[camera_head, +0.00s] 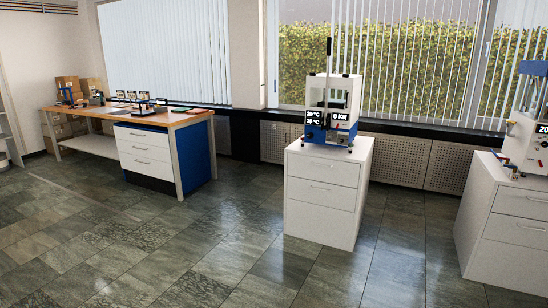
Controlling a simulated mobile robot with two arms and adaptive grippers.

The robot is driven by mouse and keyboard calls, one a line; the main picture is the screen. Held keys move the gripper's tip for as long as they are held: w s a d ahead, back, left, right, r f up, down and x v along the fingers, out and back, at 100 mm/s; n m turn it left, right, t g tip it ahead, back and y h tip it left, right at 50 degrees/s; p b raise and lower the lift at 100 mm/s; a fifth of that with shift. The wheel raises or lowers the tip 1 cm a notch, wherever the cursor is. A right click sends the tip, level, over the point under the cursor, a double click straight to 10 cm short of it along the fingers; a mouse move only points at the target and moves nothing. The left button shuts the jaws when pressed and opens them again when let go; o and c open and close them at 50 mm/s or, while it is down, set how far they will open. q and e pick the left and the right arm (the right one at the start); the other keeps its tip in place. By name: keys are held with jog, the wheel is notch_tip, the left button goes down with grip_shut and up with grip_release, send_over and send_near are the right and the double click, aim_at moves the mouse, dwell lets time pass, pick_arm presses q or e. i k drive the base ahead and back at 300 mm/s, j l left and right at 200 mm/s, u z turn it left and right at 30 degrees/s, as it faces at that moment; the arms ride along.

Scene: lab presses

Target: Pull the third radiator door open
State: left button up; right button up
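Perforated grey radiator doors line the low wall under the windows. One radiator door (275,142) shows left of the middle white cabinet, which partly hides it. Another radiator door (400,161) shows right of that cabinet. A further radiator door (458,170) stands beside it, its right end near the right-hand cabinet. A narrow piece of perforated panel (222,134) shows beside the blue drawer unit. All visible doors look shut. I cannot tell which one counts as the third. Neither of my grippers is in view.
The middle white drawer cabinet (320,205) carries a blue and white press (332,110). A second white cabinet (510,225) with a press stands at right. A wooden workbench (90,112) with a blue drawer unit (203,155) is at left. The tiled floor (190,245) is clear.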

aim_at(275, 136)
jog(key=i+j+u, duration=0.25)
jog(key=i, duration=0.7)
jog(key=i+u, duration=0.25)
jog(key=i, duration=0.75)
jog(key=i+l+z, duration=0.1)
jog(key=i, duration=3.05)
